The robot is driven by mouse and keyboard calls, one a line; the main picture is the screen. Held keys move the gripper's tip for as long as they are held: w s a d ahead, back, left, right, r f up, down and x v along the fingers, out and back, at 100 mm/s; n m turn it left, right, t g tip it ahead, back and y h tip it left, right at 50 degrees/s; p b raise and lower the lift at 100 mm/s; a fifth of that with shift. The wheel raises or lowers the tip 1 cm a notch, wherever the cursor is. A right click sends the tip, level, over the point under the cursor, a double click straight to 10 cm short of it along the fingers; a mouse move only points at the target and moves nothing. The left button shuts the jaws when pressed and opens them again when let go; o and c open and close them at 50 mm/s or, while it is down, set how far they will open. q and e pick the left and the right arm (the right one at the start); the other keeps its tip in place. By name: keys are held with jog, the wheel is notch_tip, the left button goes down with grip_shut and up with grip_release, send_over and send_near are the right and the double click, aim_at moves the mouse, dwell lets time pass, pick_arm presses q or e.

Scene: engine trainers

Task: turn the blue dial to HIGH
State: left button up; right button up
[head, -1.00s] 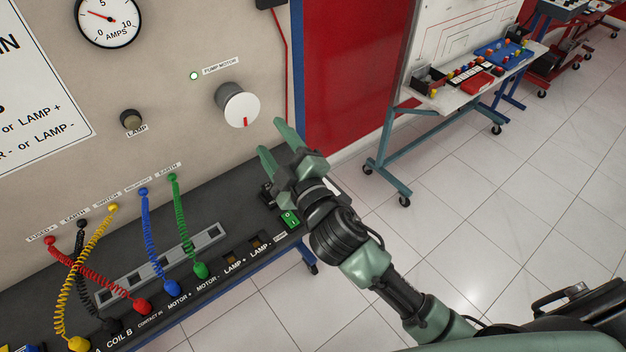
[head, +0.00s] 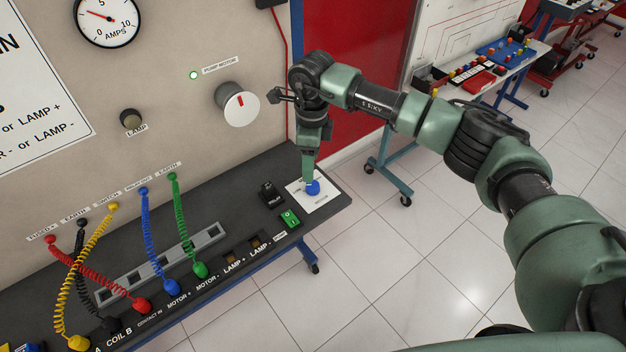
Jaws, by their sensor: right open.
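The blue dial (head: 313,188) sits on a white label plate (head: 322,202) at the right end of the dark bench panel. The plate's lettering is too small to read, so the dial's setting cannot be told. My right gripper (head: 309,181) points straight down with its green fingers at the dial. The fingers overlap one another in this view and cover the dial's upper left part. The gripper is open; whether the fingers touch the dial cannot be told. My left gripper is not in view.
A black switch (head: 271,194) and a green rocker switch (head: 290,218) sit just left of the plate. Coiled leads (head: 150,240) run to sockets farther left. The pump motor disc (head: 240,110) is on the upright panel behind. Tiled floor lies right of the bench.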

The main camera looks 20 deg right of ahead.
aim_at(313, 185)
jog(key=shift+d, duration=0.4)
notch_tip(313, 185, down, 6)
jog(key=shift+f+p, duration=0.1)
jog(key=shift+p, duration=1.15)
jog(key=shift+a+f, duration=0.1)
jog(key=shift+f, duration=0.55)
grip_shut()
